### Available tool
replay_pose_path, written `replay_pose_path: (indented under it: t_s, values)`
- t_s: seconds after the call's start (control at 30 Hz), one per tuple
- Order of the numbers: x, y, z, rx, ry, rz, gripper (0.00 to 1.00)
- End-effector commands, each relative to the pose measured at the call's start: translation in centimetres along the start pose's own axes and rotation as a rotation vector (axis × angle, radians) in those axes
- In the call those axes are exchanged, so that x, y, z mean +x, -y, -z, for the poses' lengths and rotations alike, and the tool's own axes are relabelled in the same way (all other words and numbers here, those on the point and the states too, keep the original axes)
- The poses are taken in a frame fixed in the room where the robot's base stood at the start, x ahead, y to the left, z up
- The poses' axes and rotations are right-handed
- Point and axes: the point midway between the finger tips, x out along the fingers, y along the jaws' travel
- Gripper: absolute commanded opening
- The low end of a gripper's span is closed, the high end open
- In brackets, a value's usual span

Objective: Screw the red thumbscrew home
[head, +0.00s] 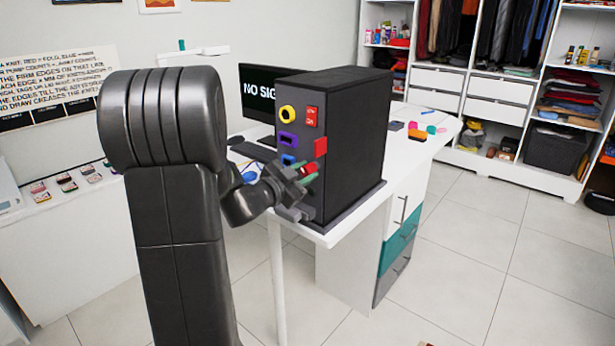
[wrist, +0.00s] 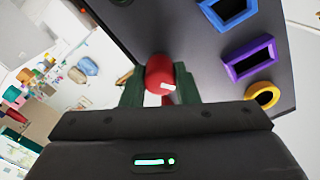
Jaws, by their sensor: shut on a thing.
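The red thumbscrew (wrist: 159,70) sits against the grey panel of a dark computer tower (head: 345,130). It has a white mark on its near end. In the head view the thumbscrew (head: 309,168) shows as a small red patch low on the tower's panel, partly hidden by my gripper. My gripper (head: 304,181) reaches the panel from the left. In the wrist view its green fingers (wrist: 158,88) are closed on the two sides of the thumbscrew. I cannot tell how far the screw is threaded in.
Near the thumbscrew the panel carries a blue port (wrist: 229,10), a purple port (wrist: 250,60) and a yellow ring (wrist: 262,95). A red block (head: 320,147) juts out just above. The tower stands on a white desk (head: 352,212), with a monitor (head: 256,92) behind.

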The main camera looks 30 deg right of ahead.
Motion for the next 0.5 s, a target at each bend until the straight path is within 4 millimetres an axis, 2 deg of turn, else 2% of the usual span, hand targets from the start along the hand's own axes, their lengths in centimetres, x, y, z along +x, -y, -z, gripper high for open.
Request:
replay_pose_path:
  t_s: [0.5]
  values:
    - [0.04, -0.12, -0.15, 0.214, -0.002, 0.0, 0.02]
